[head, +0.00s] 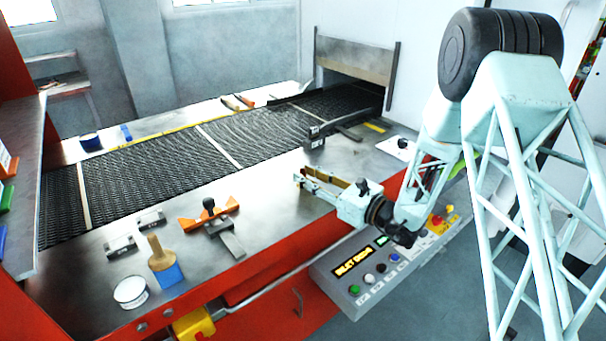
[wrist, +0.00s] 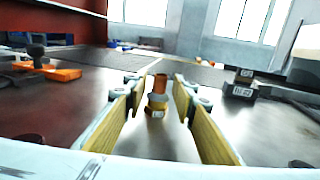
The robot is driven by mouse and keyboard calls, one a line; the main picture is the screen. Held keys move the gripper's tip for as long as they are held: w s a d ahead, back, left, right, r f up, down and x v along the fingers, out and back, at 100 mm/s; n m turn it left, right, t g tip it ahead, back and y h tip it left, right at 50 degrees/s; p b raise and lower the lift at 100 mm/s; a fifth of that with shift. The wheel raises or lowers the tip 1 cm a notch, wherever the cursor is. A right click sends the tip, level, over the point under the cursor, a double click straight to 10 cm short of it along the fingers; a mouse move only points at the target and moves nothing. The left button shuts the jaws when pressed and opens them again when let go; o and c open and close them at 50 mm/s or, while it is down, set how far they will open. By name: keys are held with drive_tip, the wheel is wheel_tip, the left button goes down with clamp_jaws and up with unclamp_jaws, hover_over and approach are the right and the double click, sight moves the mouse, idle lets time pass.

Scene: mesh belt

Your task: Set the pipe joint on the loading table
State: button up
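The pipe joint (wrist: 157,98), a copper and brass-coloured fitting with a hexagonal lower part, stands upright in the wrist view. It is between my gripper's fingers (wrist: 157,82), with a visible gap on each side. My gripper (head: 318,186) is open, low over the right part of the steel table (head: 268,205), in the head view. The wrist view shows the joint apparently resting on the steel surface (wrist: 100,92). The pictures do not label which surface is the loading table.
A black mesh belt (head: 160,170) runs to the oven opening. A dark block (head: 316,138) stands behind my gripper. An orange tool (head: 208,213), a brush (head: 163,262) and a white tin (head: 131,291) lie at the left front. A control panel (head: 375,275) juts out in front.

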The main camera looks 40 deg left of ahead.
drive_tip(key=shift+s+d+p, duration=0.15)
drive_tip(key=shift+d+p, duration=0.15)
drive_tip(key=shift+d, duration=2.3)
drive_tip(key=shift+s+d+p, duration=0.1)
drive_tip(key=shift+d+p, duration=0.15)
drive_tip(key=shift+d, duration=2.3)
drive_tip(key=shift+r, duration=0.1)
